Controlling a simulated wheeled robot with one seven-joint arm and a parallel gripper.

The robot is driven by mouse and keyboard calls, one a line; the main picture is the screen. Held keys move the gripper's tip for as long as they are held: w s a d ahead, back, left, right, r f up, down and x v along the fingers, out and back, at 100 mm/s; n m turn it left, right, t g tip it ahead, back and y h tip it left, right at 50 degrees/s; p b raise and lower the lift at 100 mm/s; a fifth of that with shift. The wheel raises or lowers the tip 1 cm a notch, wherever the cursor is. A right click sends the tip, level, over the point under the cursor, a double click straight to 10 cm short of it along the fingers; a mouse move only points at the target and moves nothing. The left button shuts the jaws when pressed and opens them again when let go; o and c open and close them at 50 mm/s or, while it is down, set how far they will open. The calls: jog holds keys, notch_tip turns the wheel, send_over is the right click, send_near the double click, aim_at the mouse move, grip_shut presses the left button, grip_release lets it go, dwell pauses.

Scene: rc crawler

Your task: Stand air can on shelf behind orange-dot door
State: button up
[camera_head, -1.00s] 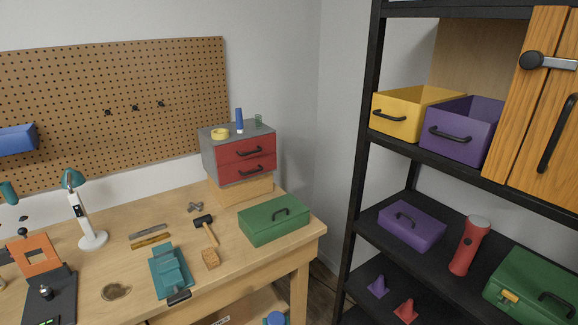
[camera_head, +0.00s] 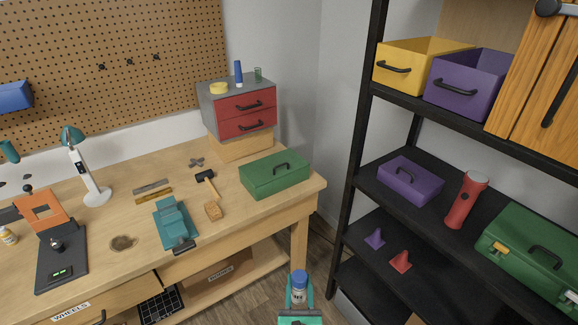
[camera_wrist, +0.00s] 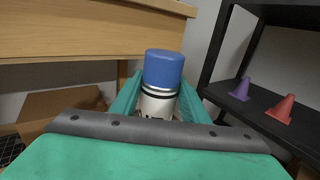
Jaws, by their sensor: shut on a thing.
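The air can (camera_wrist: 158,84) is white with dark print and a blue cap. My teal gripper (camera_wrist: 158,108) is shut on it and holds it with the cap up. In the head view the can (camera_head: 299,283) and my gripper (camera_head: 299,298) show at the bottom edge, in the gap between the workbench and the black shelf. The wooden cabinet doors (camera_head: 540,90) are at the upper right, with a dark latch at the top and a dark handle. They look shut. No orange dot shows on the visible part, and what lies behind them is hidden.
The black shelf unit (camera_head: 480,112) carries a yellow bin (camera_head: 405,75), a purple bin (camera_head: 455,97), a purple box (camera_head: 410,185), a red flashlight (camera_head: 466,200) and a green case (camera_head: 525,250). Small cones (camera_head: 400,261) stand lower. The workbench (camera_head: 120,275) is at left.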

jog(key=w+d+r, duration=0.7)
jog(key=w+r, duration=0.2)
jog(key=shift+s+a+f, duration=0.95)
jog(key=shift+s+f, duration=0.25)
jog(key=shift+f, duration=0.1)
jog(key=shift+s+a+f, duration=1)
jog(key=shift+s+f, duration=0.25)
jog(key=shift+s+a+f, duration=0.95)
jog(key=shift+s+f, duration=0.25)
jog(key=shift+f, duration=0.1)
jog(key=s+a+f, duration=0.4)
jog(key=s+f, duration=0.7)
jog(key=s, duration=0.1)
jog(key=shift+s+a+f, duration=0.15)
jog(key=shift+a+f, duration=0.15)
